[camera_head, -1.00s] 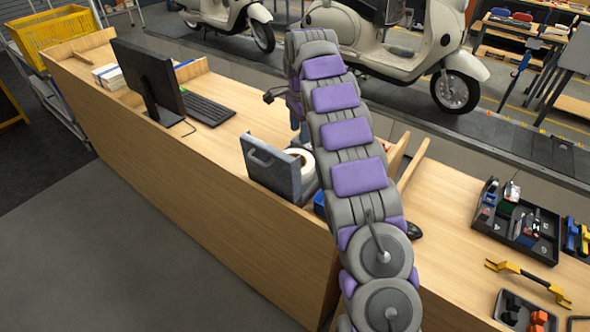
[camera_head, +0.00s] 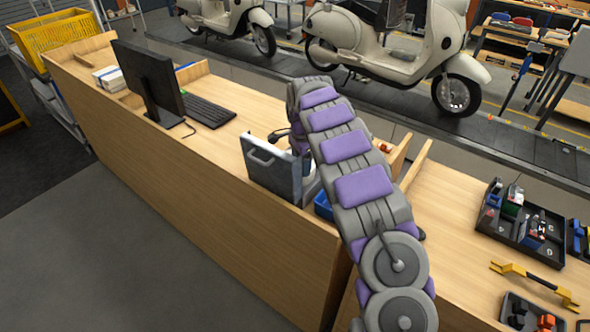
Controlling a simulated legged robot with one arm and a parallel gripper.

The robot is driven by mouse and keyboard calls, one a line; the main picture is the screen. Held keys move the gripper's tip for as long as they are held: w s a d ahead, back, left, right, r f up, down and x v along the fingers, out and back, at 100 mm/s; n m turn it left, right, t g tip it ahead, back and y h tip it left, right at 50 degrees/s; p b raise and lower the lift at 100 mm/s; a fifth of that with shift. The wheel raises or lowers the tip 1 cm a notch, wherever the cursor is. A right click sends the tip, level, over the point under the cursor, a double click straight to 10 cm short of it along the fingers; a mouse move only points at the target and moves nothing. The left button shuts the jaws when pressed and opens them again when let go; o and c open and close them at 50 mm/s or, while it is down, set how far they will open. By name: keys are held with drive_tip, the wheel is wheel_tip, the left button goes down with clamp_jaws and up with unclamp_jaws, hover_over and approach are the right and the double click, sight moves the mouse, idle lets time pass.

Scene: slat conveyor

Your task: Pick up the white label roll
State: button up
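The grey box with a handle (camera_head: 270,168) stands on the wooden counter near its front edge, left of my arm. The white label roll, seen in this box a second ago, is not clearly visible now; my lowered arm covers that spot. My gripper (camera_head: 282,136) is low over the back of the box, mostly hidden behind the box wall and my arm. Only a dark part of it shows, so I cannot see its fingers or whether it touches the roll.
A monitor (camera_head: 148,82) and keyboard (camera_head: 207,111) stand to the left on the counter. A blue bin (camera_head: 323,206) is just right of the box. A wooden divider (camera_head: 416,165) rises right of my arm, with a black tool tray (camera_head: 519,225) beyond it.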

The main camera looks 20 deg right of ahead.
drive_tip(key=f, duration=0.4)
drive_tip(key=shift+s+d+b, duration=0.15)
drive_tip(key=shift+d+b, duration=0.05)
drive_tip(key=shift+b, duration=0.1)
clamp_jaws()
idle(0.3)
